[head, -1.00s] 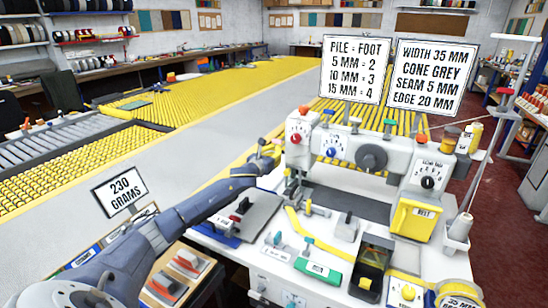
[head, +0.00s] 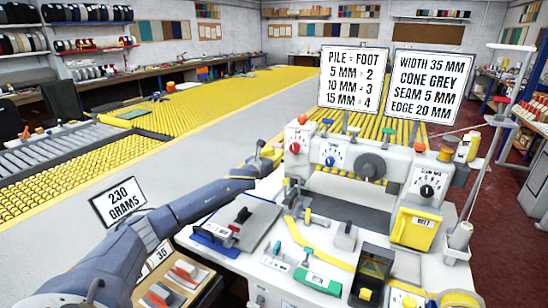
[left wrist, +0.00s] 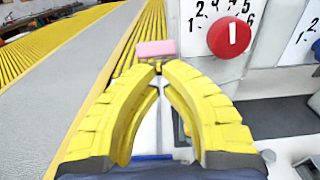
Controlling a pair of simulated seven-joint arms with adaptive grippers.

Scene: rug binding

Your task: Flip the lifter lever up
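My left gripper (head: 266,152) is at the left end of the white machine (head: 322,152), beside its red dial. In the left wrist view its yellow fingers (left wrist: 158,68) curve together and their tips meet, with nothing clearly held between them. A small pink block (left wrist: 155,48), possibly the end of the lifter lever, shows just beyond the tips; I cannot tell if they touch it. The rest of the lever cannot be made out in either view.
The red dial (left wrist: 230,37) is close to the right of the fingers. A clamp plate (head: 238,222) lies in front of the machine. A yellow bin (head: 415,228) and signboards (head: 352,78) are to the right. Grey table is clear on the left.

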